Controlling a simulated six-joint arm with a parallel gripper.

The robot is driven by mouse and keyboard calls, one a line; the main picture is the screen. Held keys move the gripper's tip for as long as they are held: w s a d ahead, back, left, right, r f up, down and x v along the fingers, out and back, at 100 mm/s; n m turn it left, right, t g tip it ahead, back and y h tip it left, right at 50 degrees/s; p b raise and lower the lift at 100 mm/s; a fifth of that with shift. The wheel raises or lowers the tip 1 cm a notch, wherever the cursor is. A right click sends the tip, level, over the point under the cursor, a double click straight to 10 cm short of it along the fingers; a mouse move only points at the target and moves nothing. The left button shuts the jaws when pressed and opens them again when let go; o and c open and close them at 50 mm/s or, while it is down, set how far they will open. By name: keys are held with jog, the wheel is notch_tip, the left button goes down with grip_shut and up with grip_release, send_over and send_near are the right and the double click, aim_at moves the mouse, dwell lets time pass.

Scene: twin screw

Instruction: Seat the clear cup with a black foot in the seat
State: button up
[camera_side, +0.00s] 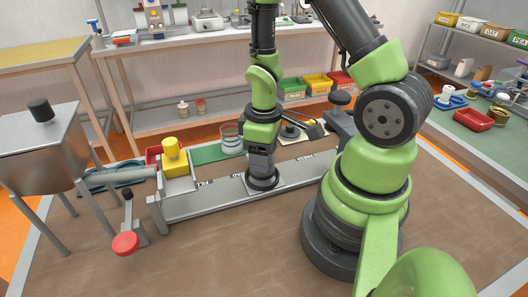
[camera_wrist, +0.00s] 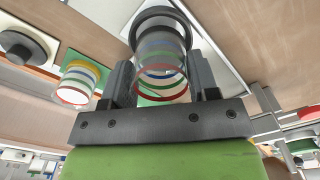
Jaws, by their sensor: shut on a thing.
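My gripper (camera_wrist: 163,85) points down over the long grey rail and is shut on the clear cup (camera_wrist: 162,60), with a finger on each side of it. The cup has coloured bands, and its rim faces the wrist camera. A black ring (camera_wrist: 160,14) shows around its far end, over a pale square plate (camera_wrist: 205,50). In the side view my gripper (camera_side: 262,172) is low over this plate (camera_side: 288,175), with a black ring at its lower end. I cannot tell whether the foot is in the seat or just above it.
A second banded cup (camera_side: 231,138) stands on a green mat (camera_side: 204,154) behind the rail. A black-knobbed part (camera_side: 290,131) stands behind right. The front table is clear.

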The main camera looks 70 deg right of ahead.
jog(key=shift+f, duration=0.95)
dwell(0.6)
jog(key=o, duration=1.3)
jog(key=shift+r, duration=0.1)
jog(key=shift+r, duration=3.45)
